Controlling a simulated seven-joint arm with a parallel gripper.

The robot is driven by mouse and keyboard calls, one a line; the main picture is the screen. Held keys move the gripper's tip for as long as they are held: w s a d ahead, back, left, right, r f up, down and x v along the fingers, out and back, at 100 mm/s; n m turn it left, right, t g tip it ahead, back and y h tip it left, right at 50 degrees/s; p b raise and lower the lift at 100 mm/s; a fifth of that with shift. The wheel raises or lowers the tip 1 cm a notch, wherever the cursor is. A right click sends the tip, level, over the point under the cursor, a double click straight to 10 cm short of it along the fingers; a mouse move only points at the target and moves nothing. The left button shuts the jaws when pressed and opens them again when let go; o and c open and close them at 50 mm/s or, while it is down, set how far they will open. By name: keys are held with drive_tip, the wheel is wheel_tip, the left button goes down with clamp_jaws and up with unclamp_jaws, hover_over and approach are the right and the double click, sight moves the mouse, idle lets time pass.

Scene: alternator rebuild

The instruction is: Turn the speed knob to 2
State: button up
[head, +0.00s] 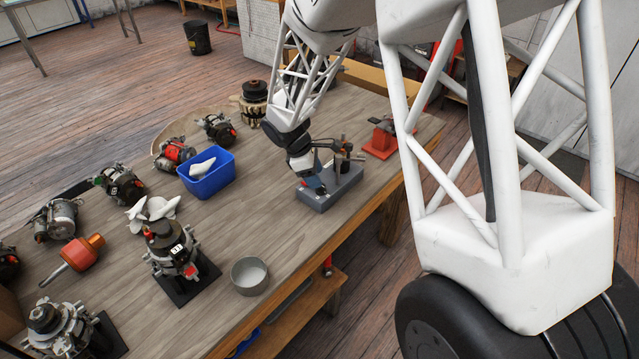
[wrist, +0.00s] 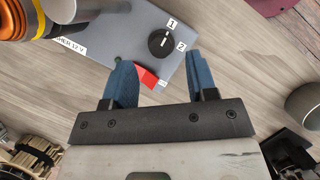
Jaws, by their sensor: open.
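The speed knob (wrist: 161,42) is a round black knob with a white pointer line on a grey panel (wrist: 112,38). Labels "1" (wrist: 172,23) and "2" (wrist: 181,46) sit beside it. In the wrist view the white line lies close to the "1" side; I cannot tell its exact setting. My gripper (wrist: 157,75) is open, its two blue fingers apart and empty, with the knob ahead of and between their tips in the picture. In the head view the grey unit (head: 330,192) stands on the bench under my gripper (head: 318,188), and the knob is hidden.
A red rocker switch (wrist: 146,77) is on the panel's edge, between my fingers in the picture.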

sight(321, 189)
drive_tip(key=shift+x, duration=1.9)
drive_tip(key=shift+c, duration=0.4)
drive_tip(key=c, duration=0.9)
drive_tip(key=shift+o, duration=0.2)
drive_tip(key=shift+m, duration=0.3)
drive_tip(key=m+g, duration=0.1)
drive_tip(key=m, duration=0.2)
drive_tip(key=shift+m+g+y, duration=0.3)
drive_tip(key=shift+w+m+g+y, duration=0.1)
drive_tip(key=shift+m+g+y, duration=0.35)
drive_tip(key=shift+m, duration=1.25)
drive_tip(key=shift+g, duration=0.25)
